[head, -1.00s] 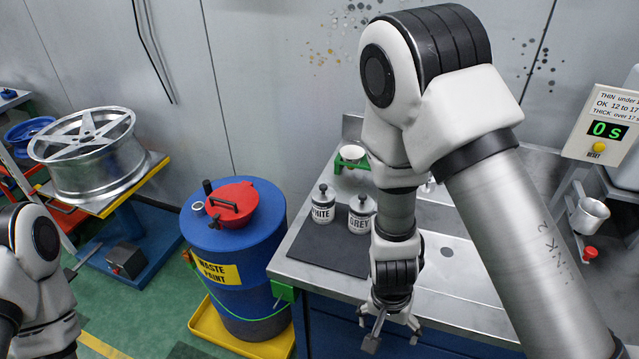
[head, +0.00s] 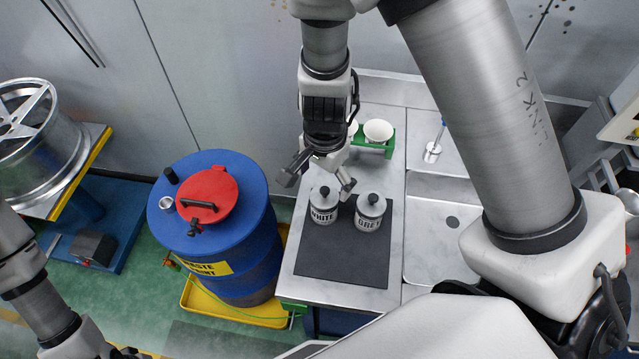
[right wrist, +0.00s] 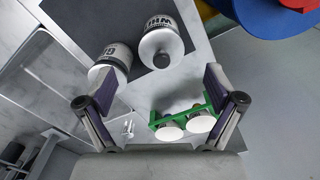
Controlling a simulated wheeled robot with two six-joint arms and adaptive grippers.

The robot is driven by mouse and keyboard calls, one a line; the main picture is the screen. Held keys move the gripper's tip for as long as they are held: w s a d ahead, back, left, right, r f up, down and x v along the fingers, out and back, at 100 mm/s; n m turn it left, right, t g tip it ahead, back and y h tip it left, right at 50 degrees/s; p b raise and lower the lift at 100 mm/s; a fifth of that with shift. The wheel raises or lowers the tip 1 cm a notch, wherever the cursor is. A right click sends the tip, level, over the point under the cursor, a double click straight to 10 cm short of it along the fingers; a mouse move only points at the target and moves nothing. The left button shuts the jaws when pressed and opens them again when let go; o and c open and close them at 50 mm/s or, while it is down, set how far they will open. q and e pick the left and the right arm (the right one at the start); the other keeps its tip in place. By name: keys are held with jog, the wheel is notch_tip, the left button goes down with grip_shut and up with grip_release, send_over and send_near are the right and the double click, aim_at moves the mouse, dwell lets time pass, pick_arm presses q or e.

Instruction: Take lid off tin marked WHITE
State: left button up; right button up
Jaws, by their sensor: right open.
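The tin marked WHITE (head: 322,211) stands upright on a dark mat (head: 345,263), with its lid and black knob (head: 324,190) on. In the right wrist view the WHITE tin (right wrist: 158,27) is near the top centre, its knob facing the camera. The similar GREY tin (head: 368,222) stands beside it on the right, also lidded. My right gripper (head: 318,183) is open and empty, just behind and above the WHITE tin; its fingers (right wrist: 157,88) spread wide in the wrist view. My left arm comes in at lower left; its gripper (head: 125,352) is mostly cut off.
A green rack (head: 388,148) with white cups stands behind the tins. A sink basin (head: 440,265) lies to the right. A blue waste paint drum (head: 245,215) with a red lid (head: 207,195) stands left of the bench. The front of the mat is clear.

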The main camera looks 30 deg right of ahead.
aim_at(325, 190)
jog(key=f, duration=0.3)
jog(key=f+b, duration=0.1)
jog(key=shift+d+f, duration=0.25)
jog(key=shift+f, duration=0.05)
jog(key=shift+w+f, duration=0.15)
jog(key=shift+w, duration=0.4)
jog(key=shift+s+a+r, duration=0.1)
jog(key=shift+s+r, duration=0.1)
jog(key=shift+s, duration=0.15)
jog(key=c, duration=0.6)
jog(key=shift+s, duration=0.15)
jog(key=c, duration=1.1)
jog(key=shift+c, duration=0.2)
